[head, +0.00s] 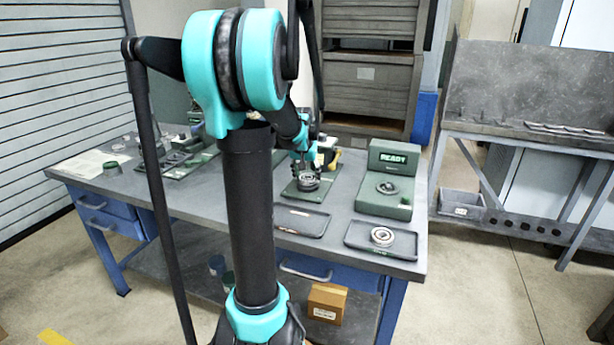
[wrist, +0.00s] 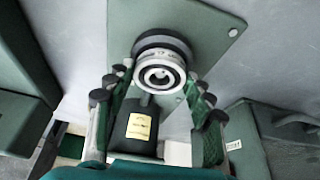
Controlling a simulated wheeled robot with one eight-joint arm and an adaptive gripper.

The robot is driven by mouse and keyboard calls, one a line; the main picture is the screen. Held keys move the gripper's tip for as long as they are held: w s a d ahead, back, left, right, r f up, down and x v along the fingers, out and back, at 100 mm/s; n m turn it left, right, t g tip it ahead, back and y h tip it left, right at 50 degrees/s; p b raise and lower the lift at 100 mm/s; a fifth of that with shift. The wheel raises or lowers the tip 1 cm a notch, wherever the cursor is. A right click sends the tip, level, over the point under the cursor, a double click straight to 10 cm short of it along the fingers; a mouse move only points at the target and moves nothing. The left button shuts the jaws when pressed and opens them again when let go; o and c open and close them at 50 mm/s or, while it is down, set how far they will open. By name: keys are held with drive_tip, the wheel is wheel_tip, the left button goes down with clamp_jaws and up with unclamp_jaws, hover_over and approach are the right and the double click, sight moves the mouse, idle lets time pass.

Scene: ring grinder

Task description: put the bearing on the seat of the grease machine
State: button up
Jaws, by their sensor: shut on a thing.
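In the wrist view the bearing (wrist: 160,73), a silver ring with a dark centre, is between the fingertips of my gripper (wrist: 160,80). My gripper is shut on it. A dark round seat (wrist: 158,42) shows just behind the bearing, on the green base plate of the grease machine (wrist: 213,30). I cannot tell whether the bearing touches the seat. A black labelled cylinder (wrist: 138,124) stands close by, between the fingers. In the head view my gripper (head: 305,168) is over the green plate (head: 290,190), and the arm hides part of the area.
A green machine reading READY (head: 390,160) stands to the right. A tray (head: 355,240) in front of it holds another bearing (head: 382,236). Fixtures (head: 178,160) stand to the left.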

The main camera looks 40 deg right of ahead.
drive_tip(key=shift+f, duration=0.15)
drive_tip(key=o, duration=1.4)
drive_tip(key=shift+c, duration=0.2)
drive_tip(key=v, duration=1.2)
drive_tip(key=shift+a, duration=0.1)
